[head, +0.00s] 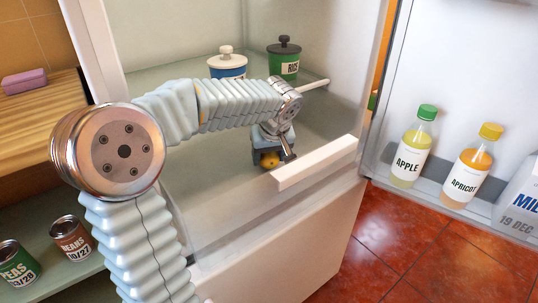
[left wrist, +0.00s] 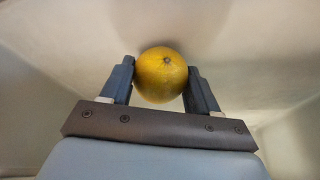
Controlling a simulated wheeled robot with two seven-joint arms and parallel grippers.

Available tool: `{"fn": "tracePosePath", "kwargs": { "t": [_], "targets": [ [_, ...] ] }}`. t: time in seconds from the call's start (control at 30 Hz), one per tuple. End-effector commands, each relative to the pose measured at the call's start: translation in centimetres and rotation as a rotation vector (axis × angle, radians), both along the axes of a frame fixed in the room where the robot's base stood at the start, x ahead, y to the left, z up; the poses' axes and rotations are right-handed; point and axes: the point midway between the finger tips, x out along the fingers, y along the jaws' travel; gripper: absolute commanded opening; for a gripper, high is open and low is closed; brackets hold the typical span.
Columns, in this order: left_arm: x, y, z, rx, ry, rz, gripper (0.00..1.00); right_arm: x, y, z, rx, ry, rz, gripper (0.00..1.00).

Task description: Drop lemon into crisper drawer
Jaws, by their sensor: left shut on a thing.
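The lemon (left wrist: 162,75) is a round yellow fruit held between the two fingers of my left gripper (left wrist: 160,88). In the head view the lemon (head: 270,160) shows under my left gripper (head: 271,157), partly covered by it. The crisper drawer (head: 318,164) has a white front handle bar and clear walls, low in the open fridge. My left gripper is just behind the handle bar, over or inside the drawer; the exact height is hard to tell. In the left wrist view pale, smooth surfaces lie around the lemon. My right gripper is not in view.
A blue-and-white jar (head: 227,65) and a green RICE jar (head: 284,60) stand on the shelf behind my arm. An APPLE bottle (head: 411,150) and an APRICOT bottle (head: 472,168) stand in the open door at right. Cans (head: 72,238) stand on a lower shelf at left.

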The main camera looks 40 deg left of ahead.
Motion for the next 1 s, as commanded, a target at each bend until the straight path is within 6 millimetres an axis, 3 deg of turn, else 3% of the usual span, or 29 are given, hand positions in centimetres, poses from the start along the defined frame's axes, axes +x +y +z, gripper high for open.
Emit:
{"fn": "tracePosePath", "kwargs": {
  "t": [0.13,0.17,0.33,0.67,0.8,0.83,1.0],
  "targets": [
    [0.0,0.0,-0.1,0.000,-0.001,0.000,0.27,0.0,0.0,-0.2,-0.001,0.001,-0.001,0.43],
    [0.0,0.0,-0.1,0.000,0.000,0.000,0.62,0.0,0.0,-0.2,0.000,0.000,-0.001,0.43],
    [0.0,0.0,-0.1,0.000,0.000,0.000,0.86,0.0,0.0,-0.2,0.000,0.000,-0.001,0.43],
    [0.0,0.0,0.3,0.000,0.000,0.000,0.86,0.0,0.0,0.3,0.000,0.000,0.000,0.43],
    [0.0,-0.1,1.9,0.000,-0.001,0.000,0.86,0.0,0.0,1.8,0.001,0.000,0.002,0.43],
    [-0.2,-0.3,2.2,0.000,-0.005,-0.001,0.86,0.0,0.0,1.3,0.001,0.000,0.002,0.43],
    [-1.2,-1.6,6.2,-0.001,-0.006,-0.001,0.86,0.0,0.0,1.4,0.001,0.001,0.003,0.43]
  ]
}}
